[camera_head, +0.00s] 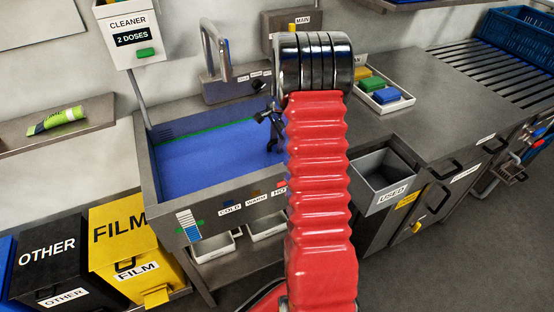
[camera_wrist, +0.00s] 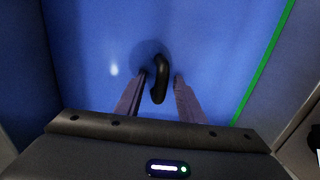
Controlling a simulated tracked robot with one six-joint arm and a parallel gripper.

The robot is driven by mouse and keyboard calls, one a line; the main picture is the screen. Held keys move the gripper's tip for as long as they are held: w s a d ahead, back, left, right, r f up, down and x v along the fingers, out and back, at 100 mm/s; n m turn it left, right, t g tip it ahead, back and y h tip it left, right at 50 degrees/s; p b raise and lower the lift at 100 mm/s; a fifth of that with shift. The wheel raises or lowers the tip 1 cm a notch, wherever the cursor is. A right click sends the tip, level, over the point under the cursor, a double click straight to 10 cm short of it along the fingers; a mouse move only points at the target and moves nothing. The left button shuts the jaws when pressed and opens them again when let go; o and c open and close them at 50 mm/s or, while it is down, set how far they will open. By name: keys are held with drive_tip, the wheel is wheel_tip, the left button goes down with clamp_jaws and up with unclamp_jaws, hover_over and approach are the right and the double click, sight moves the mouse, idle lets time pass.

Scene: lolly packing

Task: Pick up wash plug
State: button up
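The wash plug (camera_wrist: 160,84) is black with an upright curved handle. It shows in the wrist view under the blue water of the sink (camera_head: 158,185). My gripper (camera_wrist: 161,77) is open, with one finger on each side of the plug's handle. A gap shows on both sides, narrower on the left. How deep the fingertips reach relative to the handle is hard to tell. In the head view my gripper (camera_head: 270,118) is over the right part of the sink, partly hidden by my red arm, and the plug is hidden.
A tap (camera_head: 213,50) rises behind the sink. A green line (camera_wrist: 265,62) runs along the sink wall. A cleaner dispenser (camera_head: 130,35) hangs at the left. A tray of coloured sponges (camera_head: 385,105) and a grey used bin (camera_head: 385,185) are at the right.

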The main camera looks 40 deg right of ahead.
drive_tip(key=shift+c, duration=0.4)
clamp_jaws()
idle(1.3)
